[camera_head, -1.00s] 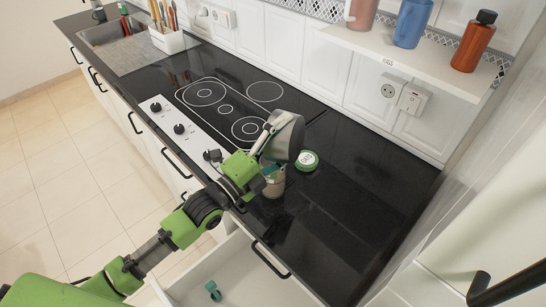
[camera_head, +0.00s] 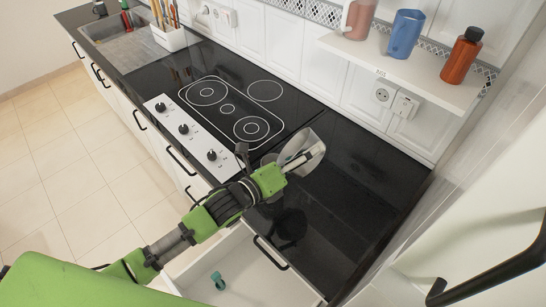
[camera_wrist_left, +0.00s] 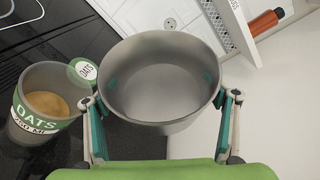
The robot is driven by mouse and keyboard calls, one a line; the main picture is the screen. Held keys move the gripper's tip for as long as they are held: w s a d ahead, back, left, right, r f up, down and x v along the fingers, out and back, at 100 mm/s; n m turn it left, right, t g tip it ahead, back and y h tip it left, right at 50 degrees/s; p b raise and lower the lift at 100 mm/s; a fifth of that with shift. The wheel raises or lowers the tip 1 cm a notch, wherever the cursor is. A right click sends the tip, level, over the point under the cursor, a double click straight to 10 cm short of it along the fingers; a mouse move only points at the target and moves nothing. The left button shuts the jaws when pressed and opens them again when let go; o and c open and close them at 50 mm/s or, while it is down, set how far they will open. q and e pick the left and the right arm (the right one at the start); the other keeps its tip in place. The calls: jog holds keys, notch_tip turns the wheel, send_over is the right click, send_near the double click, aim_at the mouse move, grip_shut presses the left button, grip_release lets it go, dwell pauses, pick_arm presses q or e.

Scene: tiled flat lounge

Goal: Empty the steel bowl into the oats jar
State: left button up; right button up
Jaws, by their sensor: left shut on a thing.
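The steel bowl (camera_head: 313,150) is held by my left gripper (camera_head: 292,164) above the black counter. In the left wrist view the bowl (camera_wrist_left: 160,78) sits between the two fingers, and its visible inside is bare grey metal. The oats jar (camera_wrist_left: 36,112), grey with a green label, stands open to the left of the bowl in that view. Tan contents (camera_wrist_left: 46,105) show inside it. Its round green-and-white lid (camera_wrist_left: 83,71) lies beside it, partly hidden by the bowl. In the head view the jar is mostly hidden behind my gripper. My right gripper is not in view.
A black hob (camera_head: 228,108) with knobs lies left of the bowl. A shelf (camera_head: 400,75) with a pink, a blue and an orange vessel hangs above the back right. An open drawer (camera_head: 245,270) holding a small teal item (camera_head: 218,281) is below. The right counter is clear.

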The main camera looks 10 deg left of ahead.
pick_arm(q)
jog(key=shift+d+f+m+p, duration=0.2)
jog(key=shift+m+p, duration=0.35)
jog(key=shift+m, duration=0.15)
jog(key=shift+d+r+m+g+y+p, duration=0.3)
jog(key=shift+d+m+g+y+p, duration=0.15)
jog(key=shift+p, duration=0.75)
jog(key=s+d+f+m+y, duration=0.1)
jog(key=d+f+m+y, duration=0.35)
jog(key=f, duration=0.35)
jog(key=shift+m+h, duration=0.3)
jog(key=shift+m, duration=0.2)
jog(key=shift+s+d+r+p, duration=0.1)
jog(key=shift+d+r+p, duration=0.15)
jog(key=shift+r, duration=1.25)
jog(key=shift+d+r+p, duration=0.15)
jog(key=shift+d+r, duration=0.05)
jog(key=shift+r, duration=1.25)
